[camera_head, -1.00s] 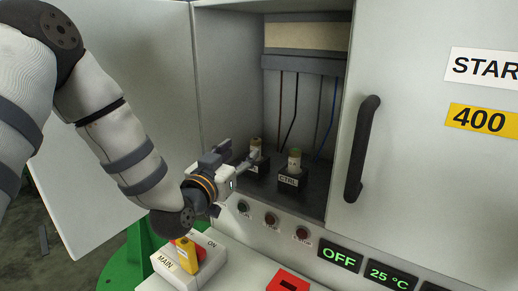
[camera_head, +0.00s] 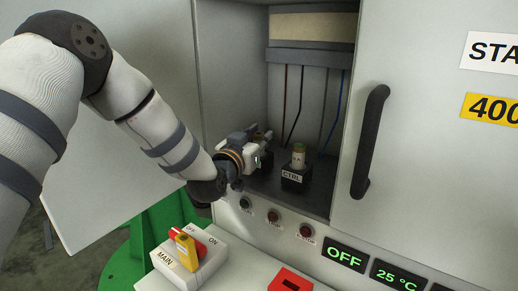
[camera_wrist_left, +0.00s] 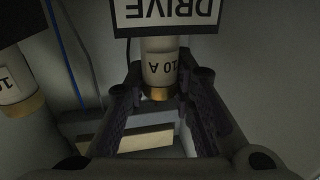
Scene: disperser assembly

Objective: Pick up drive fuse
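The drive fuse (camera_wrist_left: 160,66) is a pale cylinder with a brass end and an upside-down "10 A" print in the left wrist view. It sits at its holder labelled DRIVE (camera_wrist_left: 165,15). My left gripper (camera_wrist_left: 163,84) has one finger on each side of the fuse near the brass end, and the fingers look apart; contact is hard to tell. In the head view my left gripper (camera_head: 264,145) is inside the cabinet and hides most of the drive fuse. My right gripper is not in view.
The CTRL fuse (camera_head: 298,155) stands in its labelled block (camera_head: 295,178) just right of my left gripper. The cabinet door with a black handle (camera_head: 369,142) is to the right. Knobs (camera_head: 273,216) and a MAIN switch (camera_head: 183,247) lie below the opening.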

